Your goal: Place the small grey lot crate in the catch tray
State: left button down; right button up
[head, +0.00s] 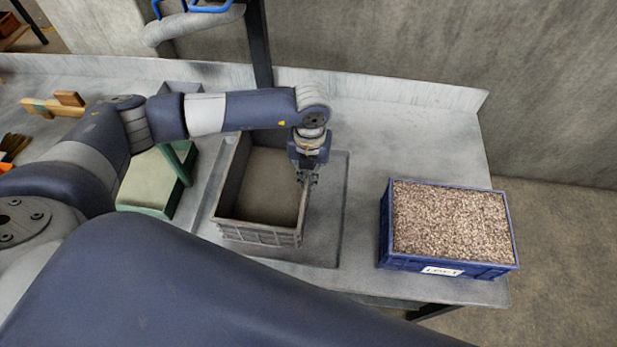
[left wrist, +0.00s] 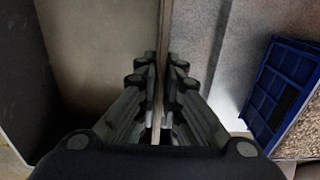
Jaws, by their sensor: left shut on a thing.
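The small grey lot crate (head: 258,234) is an empty, open-topped box on the grey bench. It stands over the left part of a shallow recessed tray area (head: 328,220), which I take for the catch tray; I cannot tell whether the crate rests on it or is held just above. My left gripper (head: 307,178) is shut on the crate's right wall. The left wrist view shows the fingers on both sides of that thin wall (left wrist: 161,45). The far part of the crate is partly hidden by my left arm. My right gripper is not in view.
A blue crate (head: 398,262) full of grain, with a white label, stands at the bench's right end. A green-sided box (head: 148,185) stands left of the grey crate. Wooden pieces (head: 55,105) lie at the far left. A dark post (head: 260,45) rises behind the bench.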

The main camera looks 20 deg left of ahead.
pick_arm(q)
notch_tip(320, 180, down, 2)
jog(key=shift+f+p, duration=0.2)
jog(key=shift+p, duration=0.3)
jog(key=shift+f, duration=0.65)
jog(key=c, duration=1.8)
grip_release()
jog(key=shift+o, duration=0.2)
